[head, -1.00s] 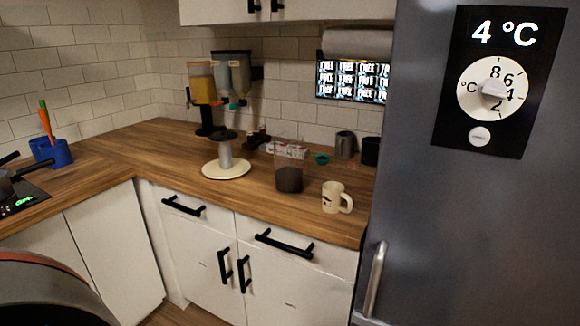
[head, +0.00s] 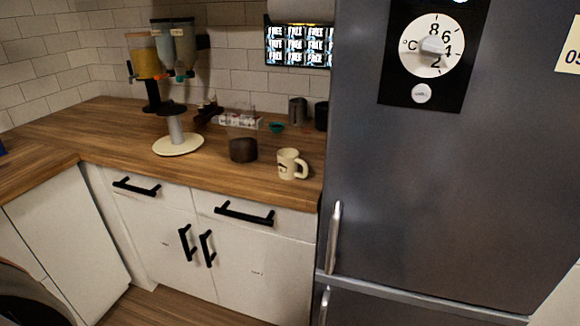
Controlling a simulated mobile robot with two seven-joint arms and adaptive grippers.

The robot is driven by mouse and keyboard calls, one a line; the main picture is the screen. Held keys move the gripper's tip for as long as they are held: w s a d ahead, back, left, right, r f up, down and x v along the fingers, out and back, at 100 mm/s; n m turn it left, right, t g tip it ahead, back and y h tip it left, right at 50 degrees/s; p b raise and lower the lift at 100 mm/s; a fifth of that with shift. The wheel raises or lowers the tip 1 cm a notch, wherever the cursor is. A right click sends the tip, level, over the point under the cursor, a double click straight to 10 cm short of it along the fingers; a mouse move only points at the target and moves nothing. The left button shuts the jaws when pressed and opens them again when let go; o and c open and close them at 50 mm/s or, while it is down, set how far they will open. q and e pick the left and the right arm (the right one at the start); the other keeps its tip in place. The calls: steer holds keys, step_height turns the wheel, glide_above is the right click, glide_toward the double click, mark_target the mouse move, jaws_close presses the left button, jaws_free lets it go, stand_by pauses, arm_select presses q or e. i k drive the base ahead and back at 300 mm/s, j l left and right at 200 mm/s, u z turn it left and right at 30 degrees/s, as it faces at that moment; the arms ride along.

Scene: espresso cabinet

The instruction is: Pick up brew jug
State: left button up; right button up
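The likely brew jug (head: 243,149) stands on the wooden counter, left of a cream mug. Its dark brown lower part shows clearly. Its clear upper walls are hard to make out against the things behind it. It appears upright, and nothing of mine touches it. I cannot make out a handle on it. Neither of my grippers is in view.
The cream mug (head: 290,164) stands close to the jug's right, near the counter's front edge. A tall grey fridge (head: 440,190) bounds the right side. A paper-towel-like stand (head: 178,142) is to the left. Bare counter (head: 215,170) lies in front of the jug.

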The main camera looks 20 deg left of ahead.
mark_target(240, 118)
steer(key=j+z, duration=0.15)
steer(key=j, duration=0.3)
steer(key=k+j+z, duration=0.1)
steer(key=j, duration=0.35)
steer(key=j+z, duration=0.15)
steer(key=j, duration=0.3)
steer(key=k+j+z, duration=0.15)
steer(key=j, duration=0.3)
steer(key=k+j+z, duration=0.1)
steer(key=j, duration=0.35)
